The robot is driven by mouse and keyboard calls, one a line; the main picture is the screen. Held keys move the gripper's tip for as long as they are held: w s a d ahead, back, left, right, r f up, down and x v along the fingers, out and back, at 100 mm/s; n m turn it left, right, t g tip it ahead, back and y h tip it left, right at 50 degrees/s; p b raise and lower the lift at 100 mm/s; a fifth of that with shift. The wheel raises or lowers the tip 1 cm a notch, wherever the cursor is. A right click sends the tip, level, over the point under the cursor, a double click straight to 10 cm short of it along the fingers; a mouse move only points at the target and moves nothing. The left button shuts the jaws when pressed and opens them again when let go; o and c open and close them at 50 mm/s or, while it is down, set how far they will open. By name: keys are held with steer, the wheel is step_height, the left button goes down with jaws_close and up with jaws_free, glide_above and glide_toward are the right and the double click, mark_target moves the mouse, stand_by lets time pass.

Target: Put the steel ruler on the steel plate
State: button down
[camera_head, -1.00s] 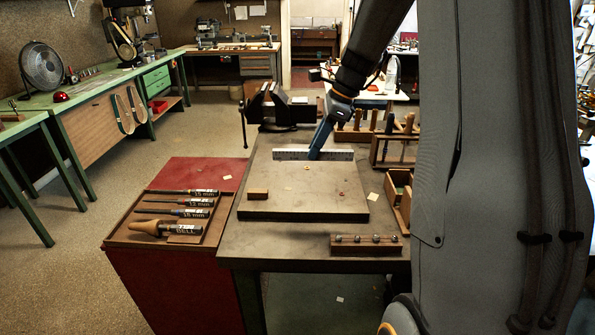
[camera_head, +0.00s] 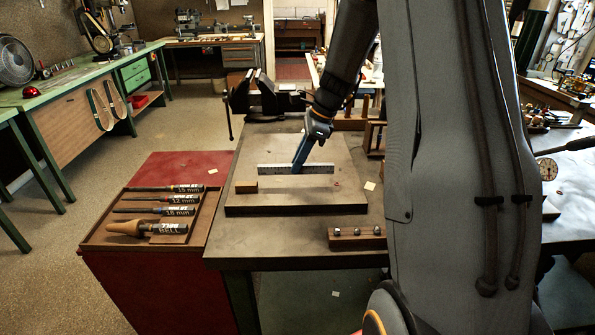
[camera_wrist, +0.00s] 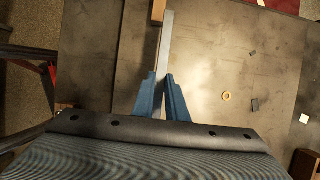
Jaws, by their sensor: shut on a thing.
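The steel ruler (camera_head: 318,169) is a pale, thin strip with markings, standing on its long edge in the head view. My gripper (camera_head: 299,166) is shut on it near its middle. The ruler is over the steel plate (camera_head: 300,200), a flat square slab on the bench; I cannot tell whether it touches the plate. In the wrist view the ruler (camera_wrist: 165,45) runs away from between the blue fingers of my gripper (camera_wrist: 161,92), above the plate (camera_wrist: 210,65). Its near part is hidden by the fingers.
A small wooden block (camera_head: 246,187) lies at the plate's left, close to the ruler's end. A washer (camera_wrist: 227,97) and small scraps lie on the plate. A tool tray (camera_head: 100,240) stands left, a wooden holder (camera_head: 345,241) in front, a vise (camera_head: 265,95) behind.

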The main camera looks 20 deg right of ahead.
steer(key=shift+f+p, duration=0.5)
steer(key=shift+f, duration=1.55)
steer(key=shift+f, duration=0.1)
steer(key=c, duration=1.8)
jaws_free()
steer(key=shift+o, duration=0.2)
steer(key=b+v, duration=0.3)
steer(key=v, duration=0.8)
steer(key=shift+d+r, duration=0.15)
steer(key=shift+r, duration=0.2)
steer(key=shift+s+a+n, duration=0.25)
steer(key=shift+n, duration=0.05)
steer(key=s+a+f+n+h, duration=0.2)
steer(key=s+a+f+n, duration=0.2)
steer(key=s+a+n, duration=0.3)
steer(key=s+a+f+n+h, duration=0.2)
steer(key=s+a+f+n, duration=0.3)
steer(key=s+n, duration=0.8)
steer(key=a+n, duration=0.2)
steer(key=a, duration=0.1)
